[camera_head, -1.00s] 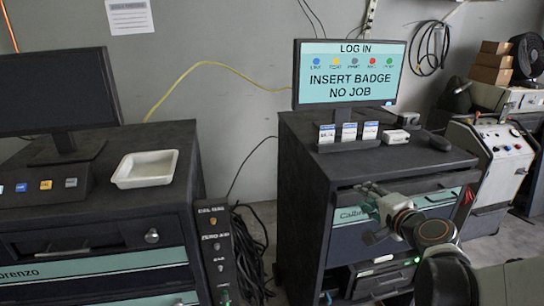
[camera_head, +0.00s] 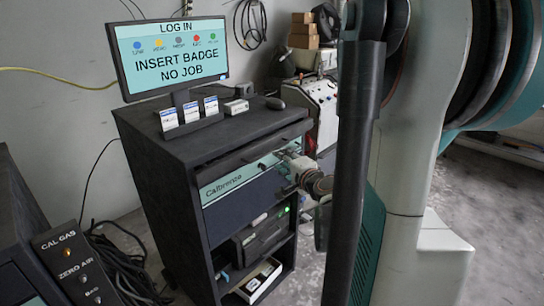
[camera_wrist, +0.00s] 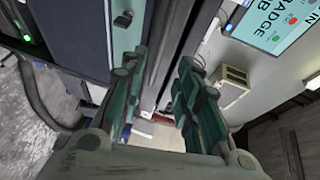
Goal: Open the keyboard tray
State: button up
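The keyboard tray (camera_head: 240,158) shows in the head view as a thin dark strip under the top of the dark cabinet (camera_head: 158,190), above its teal panel marked "Calibrenzo". I cannot tell how far it stands out. My gripper (camera_head: 277,160) is at the right part of the cabinet front, close below the tray strip. In the wrist view my gripper (camera_wrist: 158,80) has its two teal fingers apart, with a dark long edge running between and beyond them. Whether either finger touches that edge is unclear.
A monitor (camera_head: 176,60) reading "INSERT BADGE", small boxes (camera_head: 190,110) and a mouse (camera_head: 275,103) stand on the cabinet. Open shelves with a device (camera_head: 262,238) lie below. A white machine (camera_head: 318,105) stands behind. Cables (camera_head: 125,265) lie on the left floor.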

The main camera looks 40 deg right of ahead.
jog(key=b+x, duration=0.2)
jog(key=x, duration=0.6)
jog(key=shift+w, duration=0.25)
grip_shut()
